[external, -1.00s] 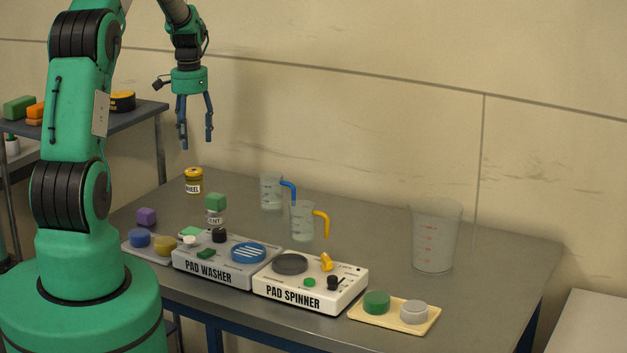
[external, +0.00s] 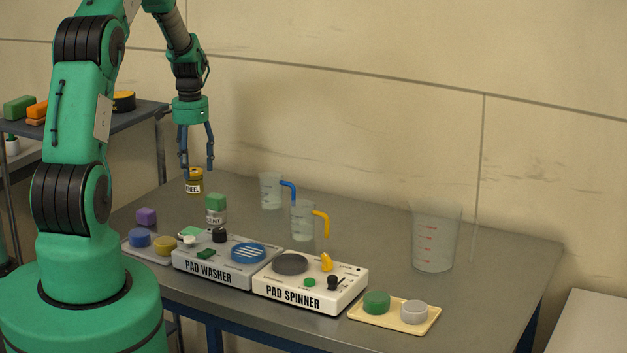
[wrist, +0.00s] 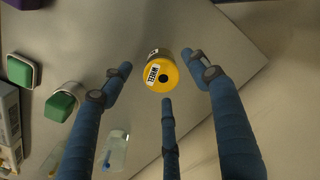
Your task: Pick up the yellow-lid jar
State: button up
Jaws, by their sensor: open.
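The yellow-lid jar (external: 194,184) stands upright on the grey table near its back left, with a white label reading "WHEEL". In the wrist view the jar's yellow lid (wrist: 161,74) lies ahead of and between the spread blue fingers. My gripper (external: 197,171) points down with its fingers open, just above and around the jar's top; one finger partly overlaps the jar in the external view. In the wrist view my gripper (wrist: 160,78) is empty, and I see no finger clearly touching the jar.
A green-lid jar (external: 215,209) stands in front and to the right. A purple block (external: 146,216) is to the left. Clear jugs with blue (external: 271,191) and yellow (external: 302,222) handles stand to the right. The pad washer (external: 214,266) and pad spinner (external: 302,297) line the front.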

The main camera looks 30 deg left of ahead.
aim_at(194, 181)
jog(key=shift+f, duration=0.2)
jog(key=shift+f+b, duration=0.35)
jog(key=shift+f, duration=2.2)
jog(key=shift+c, duration=0.3)
jog(key=c, duration=1.1)
